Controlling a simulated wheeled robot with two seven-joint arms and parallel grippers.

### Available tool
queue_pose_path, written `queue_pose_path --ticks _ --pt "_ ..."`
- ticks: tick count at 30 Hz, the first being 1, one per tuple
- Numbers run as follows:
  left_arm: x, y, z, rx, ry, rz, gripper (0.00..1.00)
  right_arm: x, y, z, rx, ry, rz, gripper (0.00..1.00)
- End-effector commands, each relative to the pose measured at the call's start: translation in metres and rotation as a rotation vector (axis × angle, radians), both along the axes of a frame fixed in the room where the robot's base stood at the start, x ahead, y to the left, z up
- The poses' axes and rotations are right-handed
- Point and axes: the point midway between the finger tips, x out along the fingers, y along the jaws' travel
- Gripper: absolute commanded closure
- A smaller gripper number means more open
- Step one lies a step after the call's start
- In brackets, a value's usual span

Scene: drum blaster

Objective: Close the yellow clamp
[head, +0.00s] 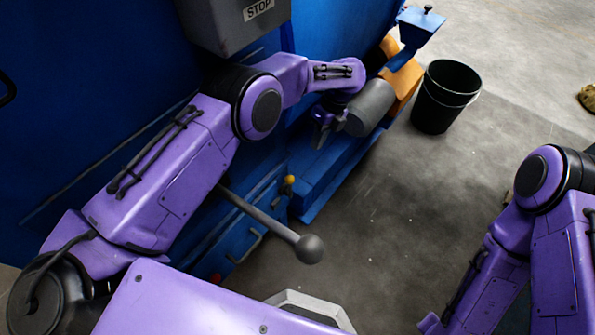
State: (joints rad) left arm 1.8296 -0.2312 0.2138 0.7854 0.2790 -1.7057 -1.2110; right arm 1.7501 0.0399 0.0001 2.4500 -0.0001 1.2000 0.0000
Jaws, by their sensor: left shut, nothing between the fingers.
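An orange-yellow part (406,84), which looks like the yellow clamp, sits on the blue machine at upper centre right. A grey cylinder and my left arm hide much of it, so I cannot tell whether it is open or closed. My left gripper (322,131) is small and dark in the view, beside the grey cylinder (371,107) and to the left of the orange-yellow part. It is shut and empty. I cannot tell whether it touches the cylinder. My right arm shows at lower right, with its gripper out of view.
The blue machine (90,100) fills the left and has a grey STOP box (235,20). A grey lever with a ball end (308,249) juts out below my left arm. A small yellow knob (290,179) is near it. A black bucket (443,97) stands on open concrete floor.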

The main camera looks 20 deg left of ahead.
Motion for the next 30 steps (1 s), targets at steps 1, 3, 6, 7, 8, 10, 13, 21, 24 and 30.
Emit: queue_pose_path --ticks 1,3,6,7,8,10,13,21,24,30 --pt "0.0 -0.001 0.0 -0.001 0.0 -0.002 1.0 0.0 0.0 0.0 0.0 0.0 0.0 1.0" --pt "-0.001 -0.001 -0.002 0.0 0.001 -0.002 1.0 0.0 0.0 0.0 0.0 0.0 0.0 1.0" --pt "-0.003 0.001 -0.009 0.0 0.002 -0.001 1.0 0.0 0.0 0.001 0.0 0.0 0.0 1.0" --pt "-0.005 0.002 -0.013 0.001 0.004 -0.001 1.0 0.0 0.0 0.002 0.0 0.0 0.0 1.0" --pt "-0.007 0.003 -0.018 0.001 0.004 -0.001 1.0 0.0 0.0 0.002 0.0 0.0 0.0 1.0" --pt "-0.011 0.006 -0.03 0.001 0.004 0.0 1.0 0.0 0.0 0.004 0.0 0.0 0.0 1.0" --pt "-0.019 0.011 -0.051 0.002 0.005 0.001 1.0 0.0 0.0 0.006 0.0 0.0 0.0 1.0" --pt "-0.04 0.026 -0.088 0.003 0.002 0.004 1.0 0.0 0.0 0.021 -0.001 0.0 0.0 1.0" --pt "-0.053 0.033 -0.089 0.0 0.002 0.004 1.0 0.0 0.0 0.029 0.0 0.0 0.0 1.0" --pt "-0.066 0.041 -0.093 0.0 0.0 0.003 1.0 0.0 0.0 0.033 0.0 0.0 0.0 1.0"
